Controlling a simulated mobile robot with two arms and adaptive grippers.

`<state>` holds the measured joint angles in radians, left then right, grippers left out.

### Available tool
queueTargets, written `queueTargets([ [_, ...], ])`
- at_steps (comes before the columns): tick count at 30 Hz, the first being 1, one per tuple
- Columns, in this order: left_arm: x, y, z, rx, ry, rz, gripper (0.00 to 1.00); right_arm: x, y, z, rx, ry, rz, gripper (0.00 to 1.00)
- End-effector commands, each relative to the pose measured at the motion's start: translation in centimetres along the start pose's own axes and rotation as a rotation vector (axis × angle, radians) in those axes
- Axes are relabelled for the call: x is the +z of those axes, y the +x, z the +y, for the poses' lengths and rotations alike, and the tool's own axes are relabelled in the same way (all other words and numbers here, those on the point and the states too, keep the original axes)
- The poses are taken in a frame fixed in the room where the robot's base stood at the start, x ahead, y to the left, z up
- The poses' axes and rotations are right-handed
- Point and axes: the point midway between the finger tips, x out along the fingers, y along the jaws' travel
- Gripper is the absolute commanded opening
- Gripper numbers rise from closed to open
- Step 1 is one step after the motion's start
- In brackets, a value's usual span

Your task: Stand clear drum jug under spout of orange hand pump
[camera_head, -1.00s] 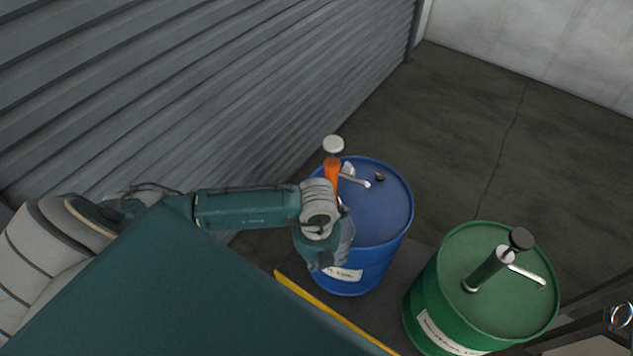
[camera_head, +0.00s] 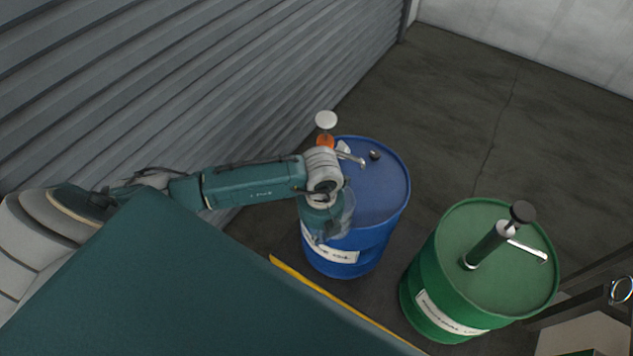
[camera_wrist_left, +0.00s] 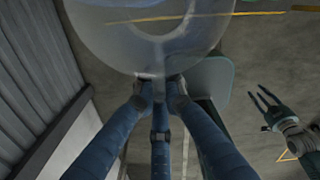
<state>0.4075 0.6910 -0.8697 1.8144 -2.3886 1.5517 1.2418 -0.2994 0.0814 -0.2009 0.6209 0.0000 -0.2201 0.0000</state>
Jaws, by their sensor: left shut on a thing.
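The clear jug (camera_head: 345,213) is held in my left gripper (camera_head: 335,217), in front of the near left side of the blue drum's top. In the left wrist view the clear jug (camera_wrist_left: 150,40) fills the top, with my left gripper (camera_wrist_left: 160,84) shut on it. The orange hand pump (camera_head: 326,141), with a white knob, stands on the drum's far left; my left wrist hides its lower part. Its silver spout (camera_head: 351,158) points right, beyond the jug. My right gripper (camera_wrist_left: 266,101) shows in the left wrist view, fingers apart and empty.
The blue drum (camera_head: 377,195) has a dark cap on top. A green drum (camera_head: 440,275) with a dark green pump (camera_head: 487,247) stands to its right. A grey corrugated wall (camera_head: 230,90) runs close on the left. A yellow floor line (camera_head: 320,295) lies in front.

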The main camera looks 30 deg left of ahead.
Motion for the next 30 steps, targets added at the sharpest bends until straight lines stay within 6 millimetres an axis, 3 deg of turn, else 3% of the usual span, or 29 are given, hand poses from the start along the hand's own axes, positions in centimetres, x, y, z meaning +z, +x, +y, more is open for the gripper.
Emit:
queueTargets([
  [8, 1.8, 1.5, -1.0, -0.003, 0.0, -0.001, 0.0, 0.3, 2.2, 0.1, 0.001, 0.001, -0.001, 0.38],
  [30, 7.1, 1.6, -3.6, -0.002, 0.0, -0.001, 0.0, 0.6, 5.6, -0.1, 0.0, 0.002, -0.002, 0.38],
])
